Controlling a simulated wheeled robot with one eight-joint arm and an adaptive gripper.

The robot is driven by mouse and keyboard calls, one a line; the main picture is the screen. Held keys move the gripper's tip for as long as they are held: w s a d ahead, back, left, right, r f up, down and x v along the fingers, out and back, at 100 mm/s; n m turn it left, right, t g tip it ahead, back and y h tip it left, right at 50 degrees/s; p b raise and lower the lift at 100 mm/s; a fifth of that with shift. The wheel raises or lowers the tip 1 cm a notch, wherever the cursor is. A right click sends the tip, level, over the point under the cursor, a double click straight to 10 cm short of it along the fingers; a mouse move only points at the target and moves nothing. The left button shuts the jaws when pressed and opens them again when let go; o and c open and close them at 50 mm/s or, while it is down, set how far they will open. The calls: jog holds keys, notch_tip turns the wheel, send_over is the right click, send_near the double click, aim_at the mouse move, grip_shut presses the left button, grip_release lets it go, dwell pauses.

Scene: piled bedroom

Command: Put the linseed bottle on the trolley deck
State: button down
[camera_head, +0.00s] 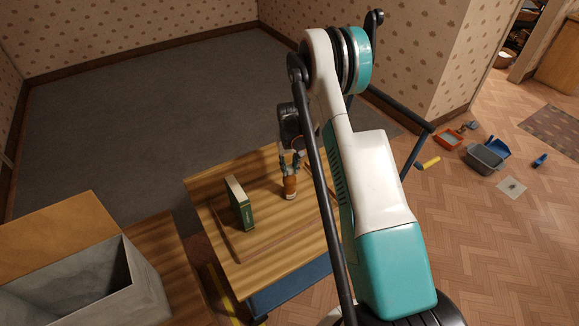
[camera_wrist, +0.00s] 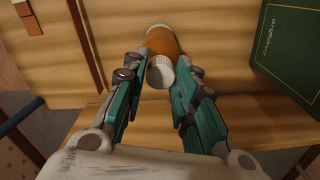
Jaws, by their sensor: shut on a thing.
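The linseed bottle is an orange-brown bottle (camera_head: 290,189) with a pale grey cap (camera_wrist: 160,71). My gripper (camera_head: 291,165) points down from above, with its fingers around the bottle's cap end. In the wrist view the teal fingers (camera_wrist: 158,80) stand on either side of the bottle, shut on it. The trolley deck is a striped wooden top (camera_head: 285,247), directly under the bottle. The bottle looks about upright; whether its base touches the deck or hangs just above it, I cannot tell.
A green box or book (camera_head: 240,204) stands on the deck left of the bottle; it also shows in the wrist view (camera_wrist: 290,50). A grey open bin (camera_head: 90,285) is at lower left. Grey and blue containers (camera_head: 485,158) lie on the floor at right. The deck's front is bare.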

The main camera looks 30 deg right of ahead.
jog(key=c, duration=1.3)
grip_release()
jog(key=shift+r, duration=0.1)
notch_tip(320, 180, up, 12)
jog(key=p, duration=0.3)
jog(key=s+a+r+t, duration=0.1)
jog(key=s+a+r, duration=0.2)
jog(key=r, duration=0.5)
jog(key=s+a+r+n+t, duration=0.1)
jog(key=s+a+r, duration=0.25)
jog(key=r, duration=0.35)
jog(key=s+a+r+t, duration=0.1)
jog(key=s+a+r, duration=0.25)
jog(key=r, duration=0.45)
jog(key=s+a+r+t, duration=0.1)
jog(key=s+a, duration=0.2)
jog(key=s, duration=0.4)
jog(key=s+a+r+n+t, duration=0.1)
jog(key=s+a+r, duration=0.1)
jog(key=s, duration=0.5)
jog(key=s+a+r+n+t, duration=0.1)
jog(key=s+a+r+t, duration=0.1)
jog(key=s+a, duration=0.2)
jog(key=shift+s+a, duration=0.15)
jog(key=shift+s, duration=0.65)
jog(key=shift+s+a, duration=0.15)
jog(key=shift+s, duration=0.65)
